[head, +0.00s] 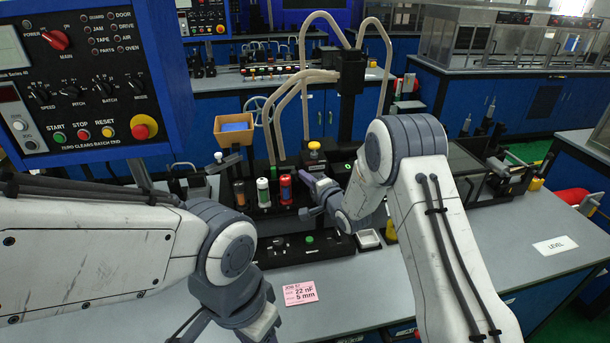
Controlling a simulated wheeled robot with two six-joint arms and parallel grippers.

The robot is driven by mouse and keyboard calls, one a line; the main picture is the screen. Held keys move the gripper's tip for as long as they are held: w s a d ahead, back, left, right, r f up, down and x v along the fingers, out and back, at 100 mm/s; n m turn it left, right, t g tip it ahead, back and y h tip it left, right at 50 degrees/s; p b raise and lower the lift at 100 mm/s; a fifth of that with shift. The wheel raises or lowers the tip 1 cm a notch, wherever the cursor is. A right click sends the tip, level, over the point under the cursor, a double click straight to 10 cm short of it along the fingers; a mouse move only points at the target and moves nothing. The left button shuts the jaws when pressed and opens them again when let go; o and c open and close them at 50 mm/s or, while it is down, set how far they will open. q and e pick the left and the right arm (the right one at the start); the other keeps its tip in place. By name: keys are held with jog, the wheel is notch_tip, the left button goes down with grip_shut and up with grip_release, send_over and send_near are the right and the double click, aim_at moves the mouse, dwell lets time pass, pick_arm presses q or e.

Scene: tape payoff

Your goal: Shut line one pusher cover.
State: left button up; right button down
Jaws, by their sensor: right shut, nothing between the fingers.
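My right gripper (312,186) is shut and empty. It is at the black feeder machine (300,248), just right of a row of coloured cylinders. I cannot make out the line one pusher cover; my right gripper and forearm hide part of the machine, and its dark parts blend together. Whether the gripper touches the machine is unclear. My left arm comes in from the left, with its wrist low in front of the machine; its fingers are below the picture edge.
A brown, a white-green and a red cylinder (286,188) stand on the machine. A green button (309,239) is on its front. A pink card (300,293) lies on the grey bench. A control panel (75,75) stands upper left.

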jog(key=shift+s+a+b, duration=0.15)
jog(key=shift+a+b, duration=0.45)
jog(key=shift+a, duration=0.75)
jog(key=shift+d, duration=0.15)
